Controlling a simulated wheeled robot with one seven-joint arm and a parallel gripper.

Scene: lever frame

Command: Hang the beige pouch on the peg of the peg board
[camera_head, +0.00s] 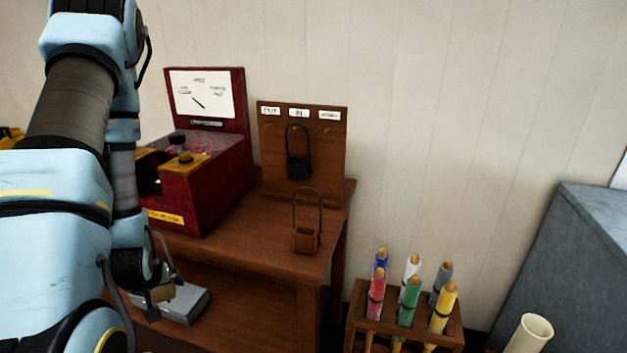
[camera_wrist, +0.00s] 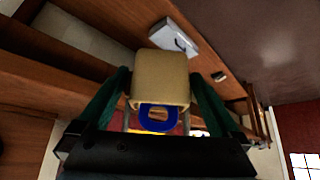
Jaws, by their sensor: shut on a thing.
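The beige pouch (camera_wrist: 160,70) is between the two green fingers of my gripper (camera_wrist: 159,80) in the wrist view, and the gripper is shut on it. A blue round shape shows just below the pouch there. In the head view the pouch (camera_head: 161,293) hangs small and low at the left, beside my arm, partly hidden by it. The wooden peg board (camera_head: 335,165) stands at the back right of the table with label plates along its top. A black pouch (camera_head: 298,167) hangs by its loop at the board's middle. Small pegs show left and right of it.
A brown pouch (camera_head: 306,240) with an upright loop stands on the table (camera_head: 270,255) before the board. A red machine (camera_head: 205,195) is left of the board. A grey box (camera_head: 186,303) lies on the lower shelf. A rack (camera_head: 357,325) with coloured tubes stands front right.

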